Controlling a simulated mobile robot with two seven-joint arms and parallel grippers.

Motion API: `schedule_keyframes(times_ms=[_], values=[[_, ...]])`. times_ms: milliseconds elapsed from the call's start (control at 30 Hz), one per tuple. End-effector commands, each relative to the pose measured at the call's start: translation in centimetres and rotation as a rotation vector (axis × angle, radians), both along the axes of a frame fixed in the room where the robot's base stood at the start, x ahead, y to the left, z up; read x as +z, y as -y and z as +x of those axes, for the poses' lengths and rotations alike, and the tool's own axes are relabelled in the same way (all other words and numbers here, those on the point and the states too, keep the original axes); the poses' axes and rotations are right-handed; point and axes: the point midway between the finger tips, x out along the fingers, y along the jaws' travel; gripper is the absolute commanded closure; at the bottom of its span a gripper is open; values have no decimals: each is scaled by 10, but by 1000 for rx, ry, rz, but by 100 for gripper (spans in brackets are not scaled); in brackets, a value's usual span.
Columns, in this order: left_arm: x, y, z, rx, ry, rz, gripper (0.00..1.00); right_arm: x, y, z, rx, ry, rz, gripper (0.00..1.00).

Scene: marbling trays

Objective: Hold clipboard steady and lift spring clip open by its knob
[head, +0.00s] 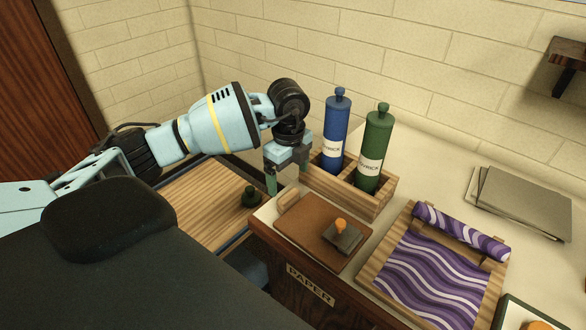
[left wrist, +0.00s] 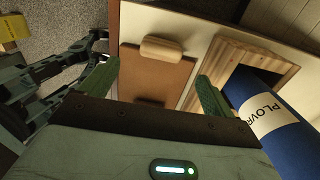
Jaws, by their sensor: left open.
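The brown clipboard (head: 300,225) lies flat on the light counter, with a small upright wooden piece (head: 288,200) at its left end. Its dark grey spring clip (head: 347,240) sits near the right end and carries an orange knob (head: 341,225). My left gripper (head: 287,174) is open and empty, above and behind the wooden piece, pointing down. In the left wrist view the clipboard (left wrist: 150,75) and its wooden piece (left wrist: 161,49) show between the spread fingers (left wrist: 155,88), apart from them. The orange knob cannot be made out there. My right gripper is not in view.
A wooden rack (head: 375,207) with a blue bottle (head: 336,130) and a green bottle (head: 374,150) stands close beside my left gripper. A wooden board with purple marbled paper (head: 430,265) lies to the right. Grey sheets (head: 520,200) lie farther back.

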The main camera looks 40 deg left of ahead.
Motion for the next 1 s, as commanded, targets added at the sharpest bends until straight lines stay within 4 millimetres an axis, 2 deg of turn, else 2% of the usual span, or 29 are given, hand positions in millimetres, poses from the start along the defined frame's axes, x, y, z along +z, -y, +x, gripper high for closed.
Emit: schedule_keyframes(times_ms=[133,400,600,1000], values=[[-12,1,0,-1,-3,-2,11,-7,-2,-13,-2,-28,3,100],[-51,1,-1,-2,-5,-3,11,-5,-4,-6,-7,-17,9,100],[-71,1,0,-2,-2,-3,11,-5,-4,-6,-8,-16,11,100],[-78,1,0,-3,0,-3,11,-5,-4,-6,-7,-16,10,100]])
